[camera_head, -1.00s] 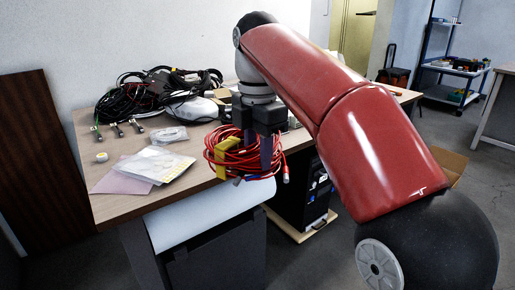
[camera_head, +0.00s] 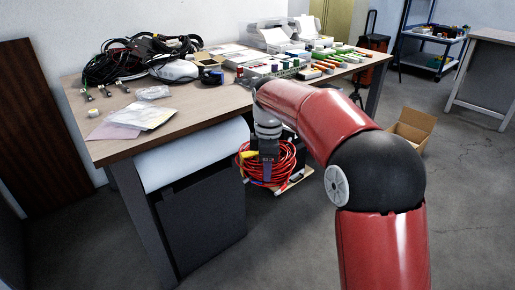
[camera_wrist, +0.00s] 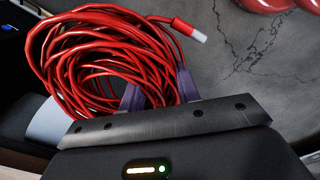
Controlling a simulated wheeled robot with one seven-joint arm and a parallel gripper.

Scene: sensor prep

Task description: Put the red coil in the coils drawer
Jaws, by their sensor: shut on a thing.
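The red coil (camera_head: 283,164) is a bundle of looped red cable with a yellow tag. My gripper (camera_head: 267,178) is shut on it and holds it in front of the table, below the level of the top. In the wrist view the red coil (camera_wrist: 95,60) fills the upper left, with the gripper fingers (camera_wrist: 155,92) against its near side. A light-coloured cable plug hangs out to the right. No drawer marked for coils can be made out in either view.
The wooden table (camera_head: 180,105) carries black cables (camera_head: 130,60), a bagged sheet (camera_head: 143,115) and several small coloured parts. A grey cabinet (camera_head: 200,200) stands under it. An open cardboard box (camera_head: 412,130) sits on the floor at right. The floor in front is clear.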

